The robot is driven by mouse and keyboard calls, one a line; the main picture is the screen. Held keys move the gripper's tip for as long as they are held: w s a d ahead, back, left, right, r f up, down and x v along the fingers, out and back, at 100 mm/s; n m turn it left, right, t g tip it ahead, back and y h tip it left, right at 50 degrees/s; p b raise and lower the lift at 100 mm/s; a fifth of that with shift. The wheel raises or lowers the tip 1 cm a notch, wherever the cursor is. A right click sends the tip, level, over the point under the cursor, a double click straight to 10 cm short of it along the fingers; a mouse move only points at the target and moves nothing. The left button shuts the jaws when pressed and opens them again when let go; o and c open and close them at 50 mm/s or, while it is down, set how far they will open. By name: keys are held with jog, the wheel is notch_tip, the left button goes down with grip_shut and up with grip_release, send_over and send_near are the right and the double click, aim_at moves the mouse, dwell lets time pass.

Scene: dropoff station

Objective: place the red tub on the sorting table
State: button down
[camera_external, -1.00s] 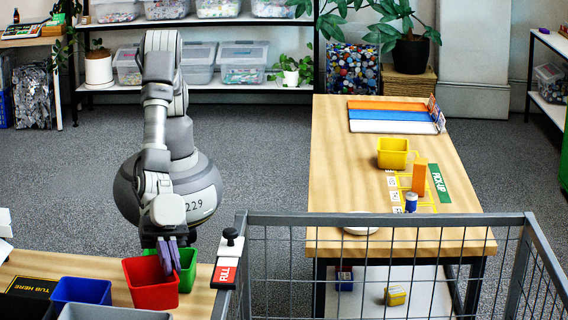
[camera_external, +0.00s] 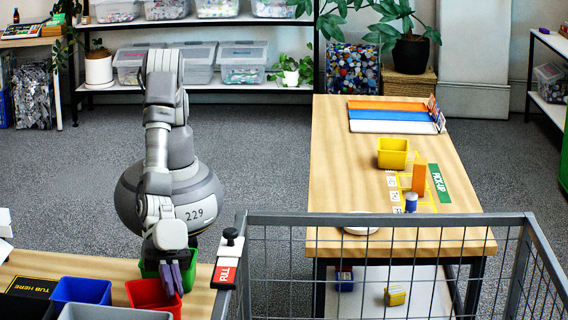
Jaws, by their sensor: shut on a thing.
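The red tub (camera_external: 146,293) is at the lower left, over the near wooden table (camera_external: 204,301), between a blue tub and a green tub. My gripper (camera_external: 173,280) points down with its purple fingers shut on the red tub's rim at the back right. The tub looks upright. Its lower part is hidden by the grey bin in front and the picture edge, so I cannot tell if it touches the table. The black mat marked "TUB HERE" (camera_external: 34,286) lies on this table to the left.
A green tub (camera_external: 189,279) stands just behind the red one. A blue tub (camera_external: 81,291) is to its left and a grey bin (camera_external: 112,312) in front. A red "FULL" sign (camera_external: 226,272) and wire fence (camera_external: 380,219) are at the right. The pick-up table (camera_external: 345,160) holds a yellow tub (camera_external: 392,153).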

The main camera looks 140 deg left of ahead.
jog(key=shift+f+b, duration=0.5)
jog(key=shift+f, duration=0.15)
jog(key=c, duration=1.2)
grip_release()
jog(key=shift+f, duration=0.15)
jog(key=shift+s, duration=0.15)
